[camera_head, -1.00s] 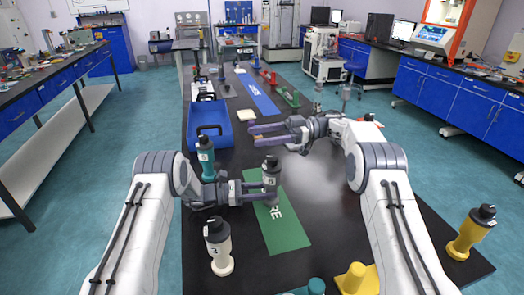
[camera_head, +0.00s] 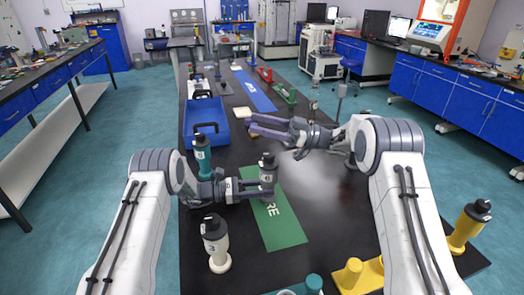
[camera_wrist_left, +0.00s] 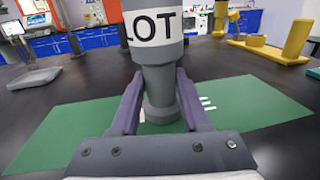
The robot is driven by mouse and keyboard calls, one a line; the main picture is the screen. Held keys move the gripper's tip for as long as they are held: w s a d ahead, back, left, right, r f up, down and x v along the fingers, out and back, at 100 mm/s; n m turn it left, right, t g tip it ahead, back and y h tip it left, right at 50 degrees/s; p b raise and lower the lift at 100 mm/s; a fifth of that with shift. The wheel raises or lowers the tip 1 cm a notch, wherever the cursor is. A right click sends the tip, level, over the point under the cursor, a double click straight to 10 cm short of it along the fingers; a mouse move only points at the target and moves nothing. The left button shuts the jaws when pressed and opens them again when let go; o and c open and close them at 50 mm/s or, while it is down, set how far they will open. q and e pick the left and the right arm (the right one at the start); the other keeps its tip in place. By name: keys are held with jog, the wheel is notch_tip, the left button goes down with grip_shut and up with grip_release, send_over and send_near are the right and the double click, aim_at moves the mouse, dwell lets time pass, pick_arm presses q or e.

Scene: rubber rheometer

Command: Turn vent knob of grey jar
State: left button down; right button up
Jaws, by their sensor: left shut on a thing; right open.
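The grey jar (camera_head: 268,172) has a dark cap (camera_head: 269,160) and stands upright over the green mat (camera_head: 279,226). My left gripper (camera_head: 266,190) is shut on the jar's narrow lower part. The left wrist view shows the jar (camera_wrist_left: 155,75) between the two purple fingers (camera_wrist_left: 160,103), with a white label reading "LOT" above them. Whether its foot touches the mat is hard to tell. My right gripper (camera_head: 252,126) is open and empty, above and beyond the jar, with its fingers pointing left. The vent knob is too small to make out apart from the cap.
A teal jar (camera_head: 202,155) stands behind my left wrist, and a cream jar (camera_head: 216,243) stands in front of it. A blue bin (camera_head: 207,130) lies further back. A yellow jar (camera_head: 469,226) and yellow stand (camera_head: 357,275) are at the front right.

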aim_at(265, 154)
jog(key=t, duration=0.1)
jog(key=m, duration=0.1)
jog(key=t, duration=0.1)
jog(key=shift+d+f+m+t, duration=0.25)
jog(key=shift+d+m+t, duration=0.05)
jog(key=shift+d+m, duration=0.1)
jog(key=d+f+m+t+h, duration=0.1)
jog(key=m+t, duration=0.1)
jog(key=t, duration=0.1)
jog(key=s+d+f+m+t+h, duration=0.1)
jog(key=t, duration=0.1)
jog(key=d+f+m+t+h, duration=0.1)
jog(key=f+m+t, duration=0.1)
jog(key=t, duration=0.1)
jog(key=shift+s+d+m+t, duration=0.1)
jog(key=shift+s+m+t, duration=0.15)
jog(key=shift+m+t, duration=0.05)
jog(key=s+d+f+m+t+h, duration=0.3)
jog(key=s+d+f+h, duration=0.1)
jog(key=s+f+h, duration=0.15)
jog(key=shift+h, duration=0.35)
jog(key=x, duration=1.2)
jog(key=shift+f, duration=0.35)
grip_shut()
